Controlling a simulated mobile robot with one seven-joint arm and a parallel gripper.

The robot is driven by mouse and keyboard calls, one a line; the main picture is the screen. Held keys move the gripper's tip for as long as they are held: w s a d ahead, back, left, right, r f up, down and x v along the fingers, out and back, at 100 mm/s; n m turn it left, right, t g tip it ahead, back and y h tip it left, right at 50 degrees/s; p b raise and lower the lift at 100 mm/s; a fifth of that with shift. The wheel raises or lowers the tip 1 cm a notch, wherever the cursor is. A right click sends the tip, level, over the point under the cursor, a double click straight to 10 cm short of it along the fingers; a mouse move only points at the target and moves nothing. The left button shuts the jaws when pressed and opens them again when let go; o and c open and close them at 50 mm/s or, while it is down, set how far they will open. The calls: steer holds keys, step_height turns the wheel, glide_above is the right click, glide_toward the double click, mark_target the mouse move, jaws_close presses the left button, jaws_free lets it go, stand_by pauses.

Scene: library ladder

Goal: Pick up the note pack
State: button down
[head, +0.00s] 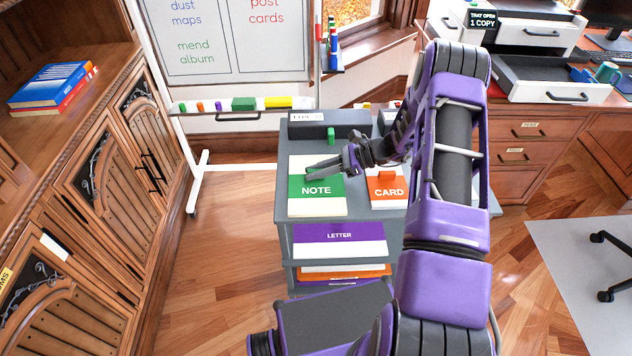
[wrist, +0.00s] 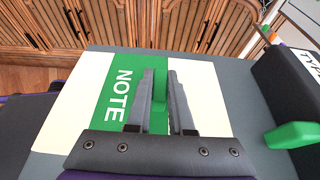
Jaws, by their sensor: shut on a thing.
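The note pack (head: 308,206) is cream with a green band lettered NOTE. It lies flat on the top shelf of a grey cart (head: 284,222), at its left front. In the wrist view the note pack (wrist: 68,108) fills the middle. My gripper (head: 311,172) is over the pack's green band. In the wrist view my gripper (wrist: 161,72) has its two grey fingers on either side of a narrow green raised part of the pack, shut on it. The fingers hide part of the band. I see no clear gap under the pack.
An orange-and-white CARD pack (head: 386,190) lies right of the note pack, partly hidden by my arm. A dark box (head: 315,131) with a green tab stands behind. A LETTER pack (head: 339,240) is on the shelf below. Wooden cabinets (head: 122,160) stand left.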

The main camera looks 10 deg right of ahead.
mark_target(315, 170)
steer(key=shift+r, duration=0.15)
step_height(315, 170, up, 10)
steer(key=shift+f+p, duration=0.1)
steer(key=shift+p, duration=0.4)
steer(key=s+r+m+t+h, duration=0.2)
steer(key=s+m+t+h, duration=0.3)
steer(key=m+t, duration=0.4)
steer(key=shift+s+a+r+m+h, duration=0.25)
steer(key=shift+a+m+h, duration=0.25)
steer(key=shift+h, duration=0.4)
steer(key=shift+d, duration=0.1)
